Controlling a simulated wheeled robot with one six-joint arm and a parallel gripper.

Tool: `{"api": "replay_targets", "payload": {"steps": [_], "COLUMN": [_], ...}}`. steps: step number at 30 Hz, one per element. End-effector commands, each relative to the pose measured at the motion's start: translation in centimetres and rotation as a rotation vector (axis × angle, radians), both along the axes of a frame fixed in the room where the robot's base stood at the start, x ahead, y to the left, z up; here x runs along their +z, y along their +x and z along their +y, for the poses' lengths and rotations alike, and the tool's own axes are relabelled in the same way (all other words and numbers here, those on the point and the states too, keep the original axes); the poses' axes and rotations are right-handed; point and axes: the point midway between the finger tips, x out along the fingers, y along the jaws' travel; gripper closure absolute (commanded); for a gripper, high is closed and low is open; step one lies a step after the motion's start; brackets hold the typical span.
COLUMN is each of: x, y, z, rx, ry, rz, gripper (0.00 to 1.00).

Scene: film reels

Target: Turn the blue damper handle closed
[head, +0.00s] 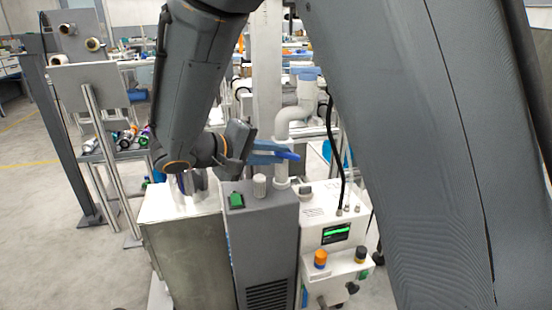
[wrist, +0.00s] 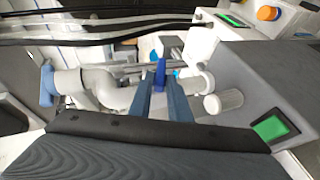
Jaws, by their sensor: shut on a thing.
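The blue damper handle (wrist: 160,72) shows between the tips of my gripper in the wrist view. In the head view the handle (head: 291,156) sticks out at the end of my fingers, beside the white pipe (head: 284,128). My gripper (head: 275,153) reaches in from the left, roughly level, above the grey cabinet. Its two blue-grey fingers are shut on the handle; the gripper also shows in the wrist view (wrist: 162,86). The fingers hide part of the handle and where it joins the pipe.
Below stand a grey cabinet (head: 262,235) with a green switch (head: 236,200) and a light cylindrical knob (head: 260,186), a metal box (head: 185,240) to its left, and a white control unit (head: 333,225) to its right. A black cable (head: 333,150) hangs close right of the pipe.

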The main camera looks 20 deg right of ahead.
Motion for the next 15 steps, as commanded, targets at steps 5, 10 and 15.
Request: {"api": "replay_targets", "payload": {"steps": [5, 10, 15], "x": [-1.08, -1.36, -1.54], "y": [0.01, 0.02, 0.02], "z": [0.12, 0.18, 0.16], "rx": [0.0, 0.0, -0.001], "ry": [-0.151, -0.265, -0.346], "rz": [0.008, 0.006, 0.005], "gripper": [1.0, 1.0, 1.0]}}
